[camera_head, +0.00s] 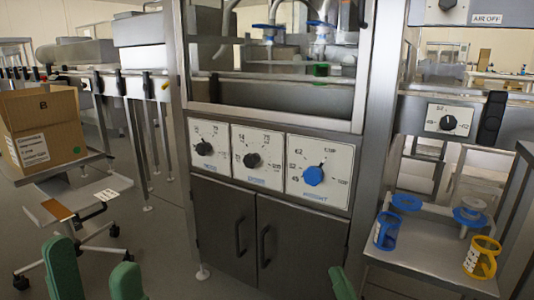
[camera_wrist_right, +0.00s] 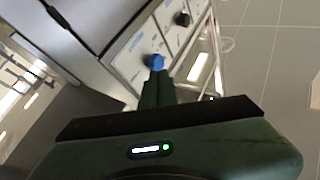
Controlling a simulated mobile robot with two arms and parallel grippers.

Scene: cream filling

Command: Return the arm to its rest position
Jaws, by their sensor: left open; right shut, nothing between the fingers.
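My left gripper (camera_head: 96,268) shows at the bottom left of the head view as two green fingers standing well apart, open and empty. My right gripper (camera_head: 341,283) shows at the bottom of the head view, right of centre, with only a green tip in sight. In the right wrist view its fingers (camera_wrist_right: 158,88) are together with nothing between them. The blue knob (camera_head: 312,176) on the machine's right dial panel is above and left of the right gripper in the head view, apart from it. The knob also shows just beyond the fingertips in the wrist view (camera_wrist_right: 155,61).
The steel machine's cabinet doors (camera_head: 276,243) stand ahead. A cardboard box (camera_head: 60,112) sits on a wheeled cart at the left. A steel side table (camera_head: 425,264) at the right holds a blue ring holder (camera_head: 386,231) and a yellow one (camera_head: 482,258). Floor (camera_head: 165,235) is clear left of the machine.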

